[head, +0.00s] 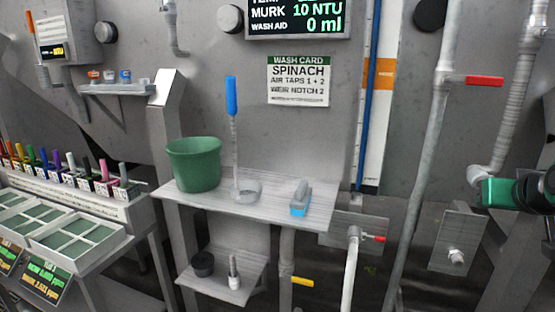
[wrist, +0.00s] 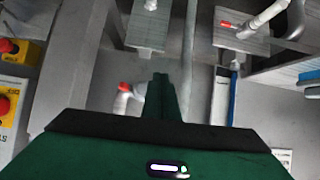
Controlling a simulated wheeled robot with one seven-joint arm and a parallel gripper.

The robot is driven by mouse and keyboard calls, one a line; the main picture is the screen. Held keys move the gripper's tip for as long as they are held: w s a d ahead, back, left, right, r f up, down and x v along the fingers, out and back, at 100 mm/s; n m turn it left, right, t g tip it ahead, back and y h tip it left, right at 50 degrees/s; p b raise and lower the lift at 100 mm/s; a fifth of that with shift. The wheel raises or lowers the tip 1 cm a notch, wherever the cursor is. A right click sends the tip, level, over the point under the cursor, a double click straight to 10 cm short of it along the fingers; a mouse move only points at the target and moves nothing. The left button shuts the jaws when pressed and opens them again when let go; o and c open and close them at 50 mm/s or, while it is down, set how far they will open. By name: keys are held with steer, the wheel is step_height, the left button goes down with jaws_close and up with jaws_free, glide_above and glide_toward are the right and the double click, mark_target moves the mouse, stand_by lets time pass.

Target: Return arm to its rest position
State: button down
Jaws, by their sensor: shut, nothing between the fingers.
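My gripper (wrist: 162,88) points into the wrist view from its green and black housing. Its two dark fingers are together, with nothing between them. In the head view, a green and black part of my arm (head: 498,192) shows at the right edge, in front of the grey wall and right of the pipes. The rest of the arm is out of frame there.
A shelf (head: 270,212) holds a green bucket (head: 193,164), a blue-handled tool (head: 232,97) and a blue-grey brush (head: 300,198). Pipes with a red lever (head: 484,81) stand near my arm. Yellow boxes (wrist: 22,55) with red buttons are at left in the wrist view.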

steer(key=s+a+f+m+g+y, duration=0.1)
steer(key=s+a+f+g+y, duration=0.1)
steer(key=s+f+g, duration=0.3)
steer(key=s+a+f+m+g+y, duration=0.1)
steer(key=s+a+f+g+y, duration=0.1)
steer(key=s+a+f+g, duration=0.3)
steer(key=s+f, duration=0.4)
steer(key=s, duration=0.5)
steer(key=shift+s+f+g, duration=0.15)
steer(key=shift+f+g, duration=0.15)
steer(key=shift+f, duration=0.1)
steer(key=shift+w+d+f, duration=0.1)
steer(key=shift+w+f, duration=0.15)
steer(key=shift+w, duration=0.4)
